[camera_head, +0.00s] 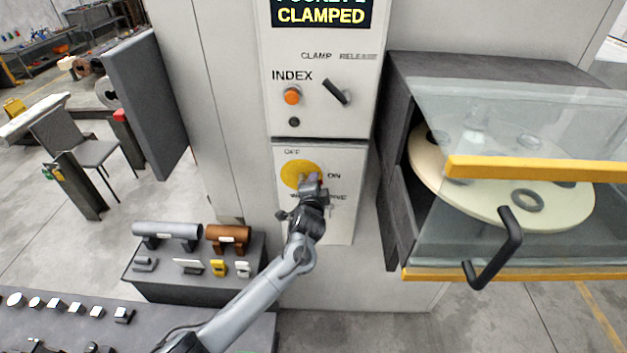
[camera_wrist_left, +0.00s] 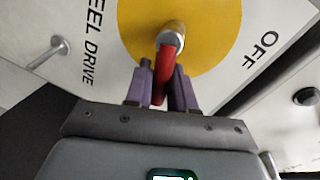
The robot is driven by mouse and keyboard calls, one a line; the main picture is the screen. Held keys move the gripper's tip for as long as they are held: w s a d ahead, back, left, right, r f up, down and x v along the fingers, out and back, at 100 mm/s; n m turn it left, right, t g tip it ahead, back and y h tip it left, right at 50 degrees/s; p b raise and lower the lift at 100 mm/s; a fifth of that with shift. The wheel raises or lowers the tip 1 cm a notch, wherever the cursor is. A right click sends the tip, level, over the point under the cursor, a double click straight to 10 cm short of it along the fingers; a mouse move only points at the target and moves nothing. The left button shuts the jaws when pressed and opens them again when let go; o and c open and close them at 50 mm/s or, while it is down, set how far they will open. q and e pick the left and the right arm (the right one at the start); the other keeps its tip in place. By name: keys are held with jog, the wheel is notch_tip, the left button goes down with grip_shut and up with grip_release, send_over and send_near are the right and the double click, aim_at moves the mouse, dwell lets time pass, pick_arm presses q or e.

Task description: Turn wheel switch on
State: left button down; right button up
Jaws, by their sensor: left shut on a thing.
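The wheel switch has a yellow disc (camera_head: 294,172) on a white panel, with OFF printed above it and ON to its right. In the left wrist view the disc (camera_wrist_left: 215,30) carries a silver hub (camera_wrist_left: 173,36) and a red lever (camera_wrist_left: 164,68). My left gripper (camera_head: 312,182) is at the lower right part of the disc, covering the lever in the head view. In the left wrist view its purple fingers (camera_wrist_left: 162,88) are shut on the red lever, one on each side. My right gripper is not in view.
Above the switch are an orange INDEX button (camera_head: 292,95) and a black clamp lever (camera_head: 336,92). A glass-fronted cabinet with a black handle (camera_head: 500,250) juts out at the right. A dark bench (camera_head: 190,280) with cylinders and small blocks stands at lower left.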

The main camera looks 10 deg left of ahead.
pick_arm(q)
jog(key=shift+f+m+y, duration=0.4)
jog(key=shift+f+m, duration=0.1)
jog(key=shift+m, duration=0.7)
jog(key=c, duration=1.1)
grip_release()
jog(key=shift+d, duration=0.1)
jog(key=shift+s, duration=0.4)
jog(key=b+v, duration=0.1)
jog(key=v, duration=0.9)
jog(key=shift+r, duration=0.1)
